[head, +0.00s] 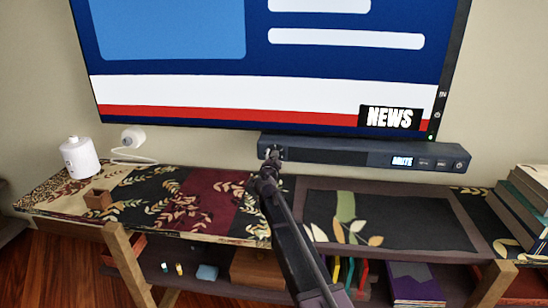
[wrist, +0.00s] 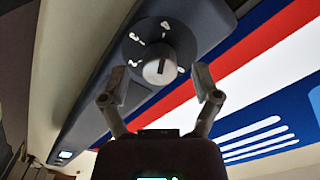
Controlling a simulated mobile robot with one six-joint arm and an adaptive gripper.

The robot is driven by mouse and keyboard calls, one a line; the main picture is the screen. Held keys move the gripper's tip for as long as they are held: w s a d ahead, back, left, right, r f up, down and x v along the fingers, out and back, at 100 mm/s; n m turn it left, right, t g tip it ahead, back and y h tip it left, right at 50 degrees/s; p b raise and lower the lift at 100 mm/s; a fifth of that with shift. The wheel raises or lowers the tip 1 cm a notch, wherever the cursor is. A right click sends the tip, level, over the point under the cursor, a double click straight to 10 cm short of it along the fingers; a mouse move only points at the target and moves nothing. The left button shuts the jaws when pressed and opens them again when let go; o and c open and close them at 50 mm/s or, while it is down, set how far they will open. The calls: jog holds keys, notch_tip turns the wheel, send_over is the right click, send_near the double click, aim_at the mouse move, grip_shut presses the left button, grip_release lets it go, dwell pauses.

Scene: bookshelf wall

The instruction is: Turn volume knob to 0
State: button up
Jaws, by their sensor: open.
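The volume knob (wrist: 160,70) is a light round knob with a dark pointer mark, set on a dark round dial with white markings. It sits at the left end of the dark soundbar (head: 350,153) under the television. My gripper (wrist: 162,82) is open, with one fingertip on each side of the knob in the wrist view. Whether the fingertips touch the knob cannot be told. In the head view my gripper (head: 270,162) is at the soundbar's left end and largely hides the knob. The soundbar's lit display (head: 402,161) appears to read MUTE.
The television (head: 250,90) hangs just above the soundbar. A patterned cabinet (head: 380,222) stands below. The cabinet top between is mostly clear.

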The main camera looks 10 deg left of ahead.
jog(key=shift+w, duration=0.8)
jog(key=shift+d, duration=0.1)
grip_shut()
